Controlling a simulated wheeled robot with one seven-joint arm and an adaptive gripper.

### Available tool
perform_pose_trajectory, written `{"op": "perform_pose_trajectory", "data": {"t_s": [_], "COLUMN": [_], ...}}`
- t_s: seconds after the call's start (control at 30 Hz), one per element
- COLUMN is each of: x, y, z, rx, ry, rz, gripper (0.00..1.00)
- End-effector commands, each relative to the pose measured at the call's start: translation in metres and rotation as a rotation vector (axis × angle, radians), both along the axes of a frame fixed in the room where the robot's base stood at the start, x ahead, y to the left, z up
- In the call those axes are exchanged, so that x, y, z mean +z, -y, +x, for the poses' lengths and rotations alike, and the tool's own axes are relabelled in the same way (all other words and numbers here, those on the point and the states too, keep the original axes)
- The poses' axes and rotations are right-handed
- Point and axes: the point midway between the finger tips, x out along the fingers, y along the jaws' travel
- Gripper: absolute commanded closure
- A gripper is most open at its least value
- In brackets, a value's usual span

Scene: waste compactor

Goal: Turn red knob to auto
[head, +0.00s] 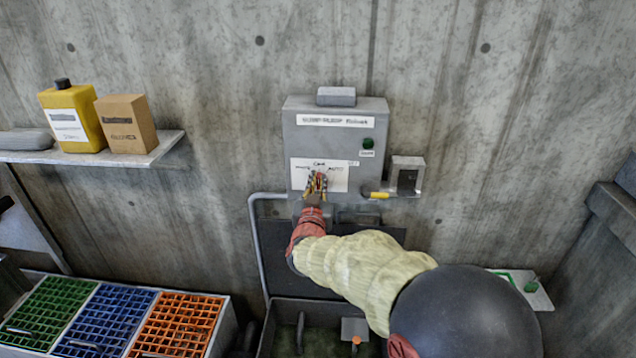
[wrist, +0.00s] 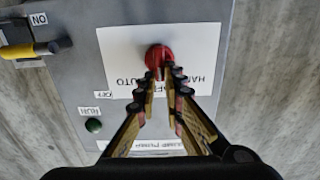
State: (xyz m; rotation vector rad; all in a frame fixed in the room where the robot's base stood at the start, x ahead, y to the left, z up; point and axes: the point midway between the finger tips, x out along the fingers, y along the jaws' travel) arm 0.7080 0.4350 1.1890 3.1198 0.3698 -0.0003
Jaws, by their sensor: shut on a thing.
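The red knob (wrist: 158,57) sits on a white label plate (wrist: 112,62) on a grey control box (head: 335,129). The wrist view is upside down; there AUTO is at the left of the plate, HAND at the right, and OFF between them. In the head view AUTO is to the right of the knob's place. My gripper (wrist: 166,75) is at the knob with its fingertips closed on it; the fingers hide part of it. In the head view my gripper (head: 317,184) covers the knob. I cannot tell which way the knob points.
A green button (head: 368,143) is on the box's upper right. A yellow-handled switch (head: 376,195) is at its right. A shelf (head: 95,152) with a yellow bottle (head: 70,114) and a carton (head: 126,122) is at left. Coloured crates (head: 113,317) stand below it.

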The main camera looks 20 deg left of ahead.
Motion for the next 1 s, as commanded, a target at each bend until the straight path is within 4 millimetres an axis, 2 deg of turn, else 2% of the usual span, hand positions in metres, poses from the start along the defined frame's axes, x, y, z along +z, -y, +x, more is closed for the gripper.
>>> {"op": "perform_pose_trajectory", "data": {"t_s": [0.37, 0.57, 1.0], "x": [-0.0005, -0.0019, -0.0057], "y": [0.0001, 0.0014, 0.0082], "z": [-0.0001, 0.0004, 0.0020], "rx": [0.000, 0.000, -0.001], "ry": [-0.003, -0.017, -0.098], "rz": [0.011, 0.075, 0.412], "gripper": [1.00, 1.00, 1.00]}}
